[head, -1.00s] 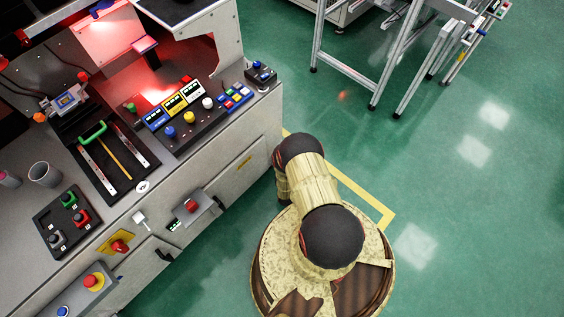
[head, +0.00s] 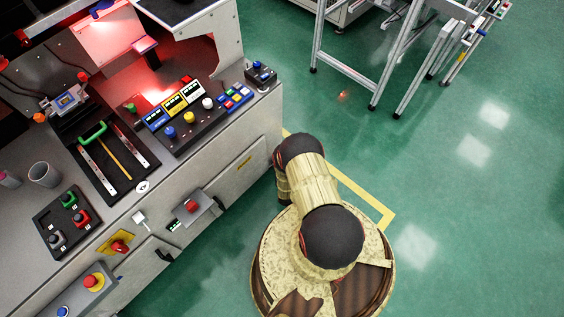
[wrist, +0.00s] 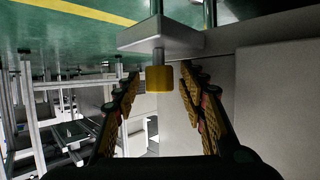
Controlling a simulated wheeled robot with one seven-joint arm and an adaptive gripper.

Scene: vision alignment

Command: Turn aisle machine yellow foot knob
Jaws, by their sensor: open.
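The yellow foot knob (wrist: 159,79) is a short cylinder on a thin metal stem in the wrist view. The stem joins a light grey foot plate (wrist: 160,38) just above it in the picture. My gripper (wrist: 159,74) is open, with one finger to the left of the knob and one to the right. Gaps show between the knob and both fingers. The knob is at about the height of the fingertips in the picture; I cannot tell how deep it is between them. In the head view neither knob nor gripper shows.
The machine (head: 225,185) stands at left in the head view, with a panel of buttons on top. Its pale side wall (wrist: 275,85) is close to the right finger in the wrist view. Metal frames (head: 385,55) stand farther off on the open green floor (head: 470,220).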

